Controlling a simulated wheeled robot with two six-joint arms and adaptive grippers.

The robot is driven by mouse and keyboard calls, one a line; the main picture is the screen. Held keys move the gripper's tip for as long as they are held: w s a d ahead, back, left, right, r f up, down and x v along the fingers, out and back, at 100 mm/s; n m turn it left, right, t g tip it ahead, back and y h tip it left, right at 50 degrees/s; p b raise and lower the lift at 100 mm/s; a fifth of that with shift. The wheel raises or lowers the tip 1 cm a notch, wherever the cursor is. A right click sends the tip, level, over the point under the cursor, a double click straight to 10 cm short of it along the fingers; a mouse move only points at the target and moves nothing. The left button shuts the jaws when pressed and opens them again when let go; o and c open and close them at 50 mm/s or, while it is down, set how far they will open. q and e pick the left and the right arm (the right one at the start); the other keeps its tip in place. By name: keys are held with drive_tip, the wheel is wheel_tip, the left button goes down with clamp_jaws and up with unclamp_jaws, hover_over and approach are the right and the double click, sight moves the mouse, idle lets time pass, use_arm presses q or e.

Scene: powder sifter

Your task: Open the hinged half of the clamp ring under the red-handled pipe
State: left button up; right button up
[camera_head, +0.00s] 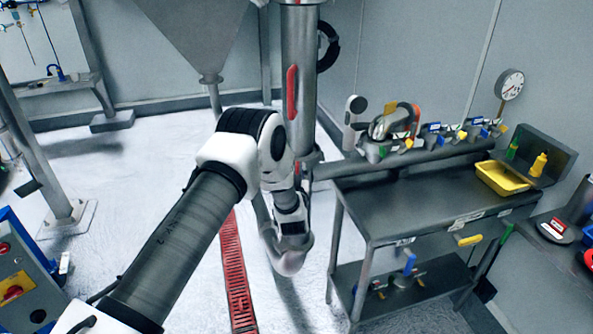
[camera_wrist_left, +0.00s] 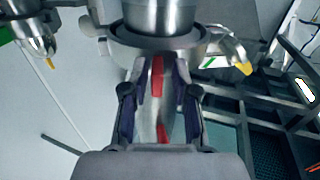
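The steel pipe (camera_head: 300,50) with the red handle (camera_head: 292,92) stands upright behind my left arm. A ring-like collar (camera_head: 311,157) shows partly at its lower end, mostly covered by my wrist. In the left wrist view, a round steel ring (camera_wrist_left: 160,42) spans the top middle. A steel part with red strips (camera_wrist_left: 157,75) lies between the fingers of my left gripper (camera_wrist_left: 160,95). The fingers stand apart, with the part between them; I see no clear grip on it. In the head view, the fingertips are hidden. My right gripper is in neither view.
A metal bench (camera_head: 420,200) with a yellow tray (camera_head: 503,178) and several fittings stands right of the pipe. A hopper (camera_head: 195,35) hangs to the left. A red slotted floor strip (camera_head: 236,275) lies below my arm. The pale floor at left is mostly clear.

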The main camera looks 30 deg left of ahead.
use_arm(q)
drive_tip(key=shift+w+d, duration=0.1)
drive_tip(key=shift+d, duration=0.1)
clamp_jaws()
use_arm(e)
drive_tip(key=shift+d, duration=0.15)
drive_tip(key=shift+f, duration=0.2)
